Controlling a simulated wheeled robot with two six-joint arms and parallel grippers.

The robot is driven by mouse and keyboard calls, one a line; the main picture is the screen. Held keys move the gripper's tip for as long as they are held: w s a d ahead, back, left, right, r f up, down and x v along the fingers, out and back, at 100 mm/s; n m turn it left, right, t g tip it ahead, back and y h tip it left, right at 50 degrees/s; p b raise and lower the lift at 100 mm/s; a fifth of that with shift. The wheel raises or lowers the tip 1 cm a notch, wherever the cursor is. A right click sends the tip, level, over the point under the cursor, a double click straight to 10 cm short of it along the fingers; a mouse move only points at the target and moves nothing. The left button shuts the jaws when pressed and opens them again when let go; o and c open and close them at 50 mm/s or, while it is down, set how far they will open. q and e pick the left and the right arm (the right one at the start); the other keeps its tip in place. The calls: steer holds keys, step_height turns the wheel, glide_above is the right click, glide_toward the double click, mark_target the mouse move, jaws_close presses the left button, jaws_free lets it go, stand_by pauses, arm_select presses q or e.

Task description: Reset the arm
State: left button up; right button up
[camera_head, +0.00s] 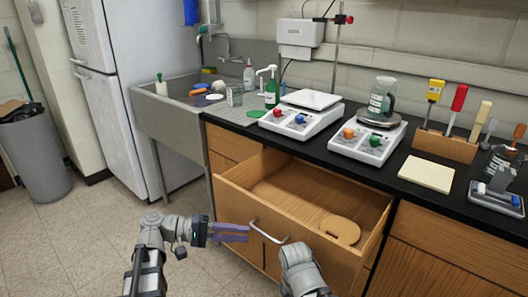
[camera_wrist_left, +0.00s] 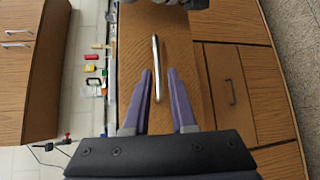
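My left gripper (camera_head: 248,233) has purple fingers held apart with nothing between them that I can see gripped. It is in front of the open wooden drawer (camera_head: 230,197), close to the left end of the metal drawer handle (camera_head: 268,234). In the left wrist view the left gripper (camera_wrist_left: 163,72) shows its two fingers spread on either side of the handle (camera_wrist_left: 156,60); I cannot tell the depth between them. A grey link of my right arm (camera_head: 302,272) is in front of the drawer, right of the handle. The right gripper's fingers are not visible.
The drawer holds a round wooden piece (camera_head: 340,230). Above it, the black counter (camera_head: 385,171) carries a scale (camera_head: 300,116), a second device (camera_head: 366,142), a pale board (camera_head: 427,173) and a tool rack (camera_head: 444,146). The floor (camera_head: 95,235) at left is clear.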

arm_select(q)
steer(key=s+d+m+g+y+p, duration=0.2)
steer(key=s+d+g+y+p, duration=0.15)
steer(key=d+p, duration=0.25)
steer(key=s+a+r+m+t+y+p, duration=0.1)
steer(key=s+r+m+y+p, duration=0.2)
steer(key=y+p, duration=1)
steer(key=s+m+p, duration=0.2)
steer(key=s, duration=0.1)
steer(key=shift+s+r+y, duration=0.2)
steer(key=shift+s+y, duration=0.1)
steer(key=shift+y, duration=0.05)
